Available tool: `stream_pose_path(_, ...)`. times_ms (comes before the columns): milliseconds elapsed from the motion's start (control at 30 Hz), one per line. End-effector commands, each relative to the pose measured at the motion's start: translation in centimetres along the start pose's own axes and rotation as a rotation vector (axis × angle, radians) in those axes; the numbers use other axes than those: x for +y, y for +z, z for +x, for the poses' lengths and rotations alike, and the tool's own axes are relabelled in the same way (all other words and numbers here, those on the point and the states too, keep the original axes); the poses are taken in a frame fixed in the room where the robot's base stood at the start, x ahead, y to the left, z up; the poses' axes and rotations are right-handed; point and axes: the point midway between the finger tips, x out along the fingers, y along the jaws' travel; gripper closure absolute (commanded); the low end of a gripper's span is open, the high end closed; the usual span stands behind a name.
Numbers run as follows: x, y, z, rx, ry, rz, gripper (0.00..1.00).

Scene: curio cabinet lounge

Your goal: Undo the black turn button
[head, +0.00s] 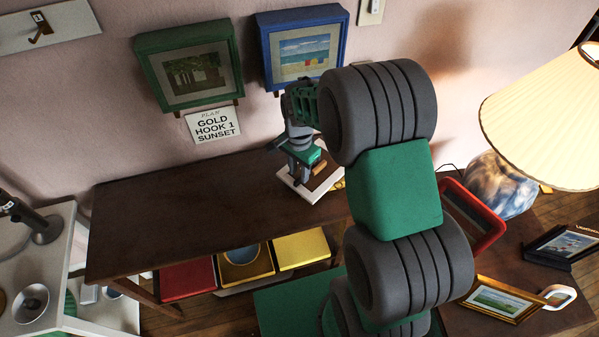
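My gripper (299,166) points down at a small white-edged piece with a brown top (325,183), which lies on the dark wooden console top. It looks like a picture frame lying face down, but my gripper covers much of it. I cannot make out a black turn button on it. The fingers are small and partly hidden, so I cannot tell whether they are open or shut, or whether they touch anything.
The console top (190,205) is clear to the left. Bins (302,248) sit below.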

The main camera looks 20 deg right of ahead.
Motion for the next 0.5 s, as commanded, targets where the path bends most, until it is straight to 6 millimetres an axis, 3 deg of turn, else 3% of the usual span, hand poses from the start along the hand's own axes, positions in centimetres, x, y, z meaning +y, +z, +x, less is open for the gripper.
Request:
stream_pose_path(200,0.0,-0.1,2.0,0.0,-0.001,0.0,0.69)
stream_pose_path(400,0.0,-0.1,2.1,0.001,-0.002,-0.001,0.69)
stream_pose_path(500,0.0,-0.1,2.1,0.001,-0.002,-0.001,0.76)
